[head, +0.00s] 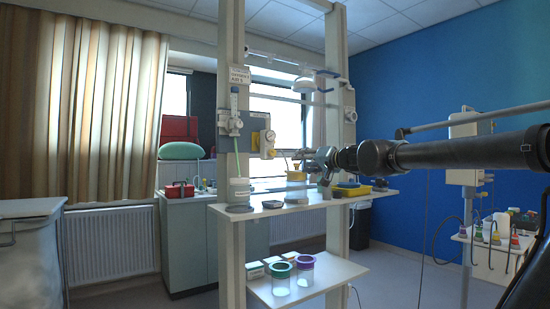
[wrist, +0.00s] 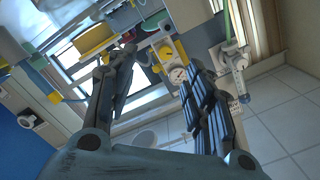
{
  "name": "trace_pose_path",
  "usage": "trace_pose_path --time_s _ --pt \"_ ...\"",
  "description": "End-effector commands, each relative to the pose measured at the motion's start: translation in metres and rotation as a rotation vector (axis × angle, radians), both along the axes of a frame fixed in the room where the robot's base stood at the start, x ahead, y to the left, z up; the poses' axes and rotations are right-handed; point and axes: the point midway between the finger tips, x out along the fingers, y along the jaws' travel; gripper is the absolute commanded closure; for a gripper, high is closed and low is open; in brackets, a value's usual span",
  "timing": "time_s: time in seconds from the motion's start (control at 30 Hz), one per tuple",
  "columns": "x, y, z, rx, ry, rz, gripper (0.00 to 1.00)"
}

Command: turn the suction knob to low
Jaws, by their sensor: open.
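The suction unit (head: 268,143) is a pale regulator with yellow parts, mounted by the left post in the head view. In the wrist view its round white gauge (wrist: 177,75) shows between my fingers, with a yellow part (wrist: 156,68) beside it. I cannot tell for sure which yellow part is the suction knob, and its setting is too small to read. My gripper (head: 300,161) is open and empty, just right of the unit in the head view. In the wrist view its fingers (wrist: 162,58) spread either side of the unit, apart from it.
A flowmeter (head: 233,118) hangs left of the unit. Below is a shelf (head: 300,203) with a white canister (head: 239,190), a metal dish (head: 272,204) and a yellow tray (head: 352,190). A lower shelf (head: 322,272) holds jars. Floor shows to the right.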

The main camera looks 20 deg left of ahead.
Motion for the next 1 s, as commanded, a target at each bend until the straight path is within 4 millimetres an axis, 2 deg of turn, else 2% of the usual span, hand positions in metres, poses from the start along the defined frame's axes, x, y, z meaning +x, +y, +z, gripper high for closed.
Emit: trace_pose_path --time_s 0.03,0.1,0.23,0.47,1.0 --pt "0.007 0.009 0.011 0.027 0.002 -0.01 0.53" --pt "0.013 0.016 0.022 0.055 0.007 -0.026 0.53" --pt "0.02 0.022 0.03 0.08 0.013 -0.043 0.53" --pt "0.033 0.036 0.031 0.081 0.014 -0.043 0.53" --pt "0.081 0.092 0.031 0.081 0.013 -0.045 0.53"
